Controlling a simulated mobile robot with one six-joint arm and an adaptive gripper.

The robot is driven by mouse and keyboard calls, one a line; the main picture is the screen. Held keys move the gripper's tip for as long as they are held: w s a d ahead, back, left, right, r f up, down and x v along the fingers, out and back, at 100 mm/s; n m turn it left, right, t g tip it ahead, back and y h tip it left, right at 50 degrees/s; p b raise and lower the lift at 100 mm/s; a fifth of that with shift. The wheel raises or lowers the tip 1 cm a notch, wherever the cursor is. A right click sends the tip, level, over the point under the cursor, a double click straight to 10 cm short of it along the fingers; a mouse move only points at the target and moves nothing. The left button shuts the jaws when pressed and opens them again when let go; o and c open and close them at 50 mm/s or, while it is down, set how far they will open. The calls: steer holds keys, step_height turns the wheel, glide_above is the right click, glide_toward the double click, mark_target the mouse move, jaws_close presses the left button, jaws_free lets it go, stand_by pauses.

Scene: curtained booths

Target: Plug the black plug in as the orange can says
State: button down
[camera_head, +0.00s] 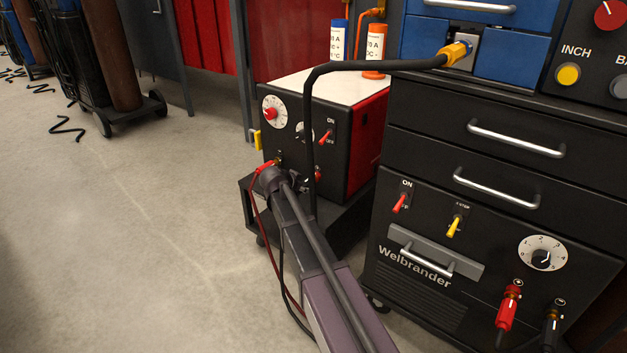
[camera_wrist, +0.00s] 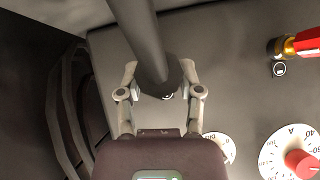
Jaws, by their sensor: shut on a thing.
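The black plug (camera_wrist: 152,58) is a thick dark cylinder with its cable trailing back over my arm. My gripper (camera_wrist: 160,88) is shut on it, one finger on each side. In the head view my gripper (camera_head: 268,180) is close to the lower front of the red-sided welder (camera_head: 365,150). A red plug (camera_wrist: 308,43) with a brass part sits in the panel at the right.
A blue can (camera_head: 338,40) stands left of the orange one. The black Welbrander cabinet (camera_head: 490,200) is close on the right. A black cable from a yellow connector (camera_head: 455,54) hangs across the welder's front. Open floor (camera_head: 130,230) lies left.

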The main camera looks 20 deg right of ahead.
steer(key=m+t+y+b, duration=0.1)
steer(key=m+t+b, duration=0.1)
steer(key=t, duration=0.1)
steer(key=shift+s+d+f+y, duration=0.1)
steer(key=shift+d+f+y, duration=0.1)
steer(key=shift+y, duration=0.2)
steer(key=shift+m+t+y+b, duration=0.6)
steer(key=shift+m+t+b, duration=0.8)
steer(key=shift+b, duration=0.35)
steer(key=shift+c, duration=0.9)
jaws_free()
steer(key=shift+a+r+p, duration=0.1)
steer(key=shift+r+p, duration=0.05)
steer(key=shift+p, duration=0.3)
